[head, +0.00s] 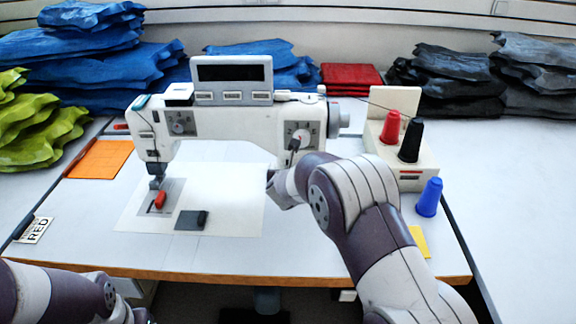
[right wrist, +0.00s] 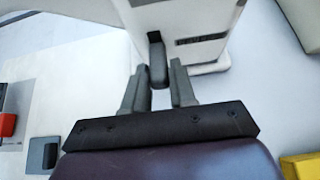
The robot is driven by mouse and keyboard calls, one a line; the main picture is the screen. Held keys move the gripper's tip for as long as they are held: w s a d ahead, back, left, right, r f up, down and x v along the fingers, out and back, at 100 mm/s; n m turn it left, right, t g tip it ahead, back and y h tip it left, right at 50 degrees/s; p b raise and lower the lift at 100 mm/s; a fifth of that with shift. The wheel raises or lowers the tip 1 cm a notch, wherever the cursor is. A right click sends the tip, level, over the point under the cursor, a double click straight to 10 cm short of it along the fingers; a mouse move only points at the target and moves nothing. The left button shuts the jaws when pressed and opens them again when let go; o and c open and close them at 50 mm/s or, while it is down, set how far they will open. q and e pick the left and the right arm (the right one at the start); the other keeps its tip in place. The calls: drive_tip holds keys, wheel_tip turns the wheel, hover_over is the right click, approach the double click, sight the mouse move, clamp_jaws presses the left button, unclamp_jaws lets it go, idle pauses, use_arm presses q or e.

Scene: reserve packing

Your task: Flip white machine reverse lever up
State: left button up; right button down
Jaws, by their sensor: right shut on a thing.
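The white sewing machine (head: 225,118) stands at the middle of the table, with a dark display on top. In the right wrist view its white body (right wrist: 185,25) fills the top, and a dark grey lever (right wrist: 157,62) comes out of a slot there, beside a small dark label. The lever hangs toward the lower edge of that view from its slot. My right gripper (right wrist: 159,70) is shut on the lever, with one finger on each side. In the head view my right arm hides its fingers. Only my left arm shows at the lower left; its gripper is out of frame.
A thread stand (head: 398,150) with red and black cones is right of my right wrist; a blue cone (head: 429,197) stands nearby. A dark block (head: 191,220) and an orange sheet (head: 100,159) lie on the table. Folded fabric piles (head: 75,60) line the back.

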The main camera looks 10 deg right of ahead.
drive_tip(key=shift+r, duration=0.1)
idle(0.3)
drive_tip(key=c, duration=1)
unclamp_jaws()
drive_tip(key=v, duration=1.2)
drive_tip(key=shift+s+r+p, duration=0.2)
drive_tip(key=shift+r+p, duration=0.05)
drive_tip(key=shift+p, duration=0.1)
